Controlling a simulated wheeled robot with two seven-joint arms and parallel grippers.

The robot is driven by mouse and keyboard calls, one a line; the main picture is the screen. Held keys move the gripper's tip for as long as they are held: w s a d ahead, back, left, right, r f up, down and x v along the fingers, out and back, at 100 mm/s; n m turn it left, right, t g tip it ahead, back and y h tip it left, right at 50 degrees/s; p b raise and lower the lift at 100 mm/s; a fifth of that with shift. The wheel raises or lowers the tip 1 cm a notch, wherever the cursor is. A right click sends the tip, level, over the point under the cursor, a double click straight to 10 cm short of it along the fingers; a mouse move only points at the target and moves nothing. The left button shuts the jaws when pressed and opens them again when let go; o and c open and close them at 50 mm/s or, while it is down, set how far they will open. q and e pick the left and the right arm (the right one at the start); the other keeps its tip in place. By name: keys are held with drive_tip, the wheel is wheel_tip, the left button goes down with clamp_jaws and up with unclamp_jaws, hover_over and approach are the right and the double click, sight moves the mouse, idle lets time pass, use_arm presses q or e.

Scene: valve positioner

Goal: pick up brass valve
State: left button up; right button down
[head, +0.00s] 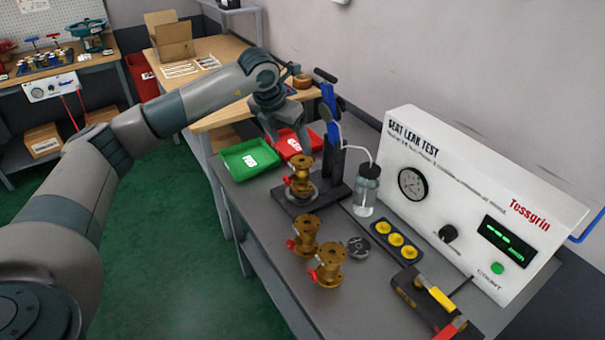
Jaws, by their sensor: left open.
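Three brass valves with red handles are on the grey bench in the head view. One brass valve (301,177) stands upright on the dark base of the clamp stand. Two more brass valves stand together nearer the front, one at the left (304,238) and one at the right (328,268). My left gripper (291,145) points down above and behind the valve on the stand, its fingers apart. Nothing shows between the fingers. I cannot tell how far the fingers are from that valve. My right gripper is not in view.
A clear bottle (367,190) and the white seat leak tester (470,205) stand to the right. Green (248,159) and red (292,143) trays lie behind. A yellow-handled tool (425,303) lies at the front right.

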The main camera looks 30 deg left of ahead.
sight(299, 162)
use_arm(q)
drive_tip(key=p+x, duration=0.4)
drive_tip(key=x, duration=0.7)
drive_tip(key=shift+w+f+p, duration=0.1)
drive_tip(key=shift+f+p, duration=0.2)
drive_tip(key=shift+p, duration=0.05)
drive_tip(key=shift+w+f, duration=0.15)
drive_tip(key=shift+f, duration=0.25)
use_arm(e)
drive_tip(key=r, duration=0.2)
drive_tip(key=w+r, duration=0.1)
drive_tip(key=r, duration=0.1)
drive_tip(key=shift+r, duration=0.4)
use_arm(q)
drive_tip(key=shift+p+x, duration=0.8)
drive_tip(key=shift+p, duration=0.15)
drive_tip(key=shift+d+p+x, duration=0.25)
drive_tip(key=shift+p+x, duration=0.25)
drive_tip(key=shift+x, duration=0.55)
drive_tip(key=shift+w+f, duration=0.25)
drive_tip(key=shift+f, duration=0.45)
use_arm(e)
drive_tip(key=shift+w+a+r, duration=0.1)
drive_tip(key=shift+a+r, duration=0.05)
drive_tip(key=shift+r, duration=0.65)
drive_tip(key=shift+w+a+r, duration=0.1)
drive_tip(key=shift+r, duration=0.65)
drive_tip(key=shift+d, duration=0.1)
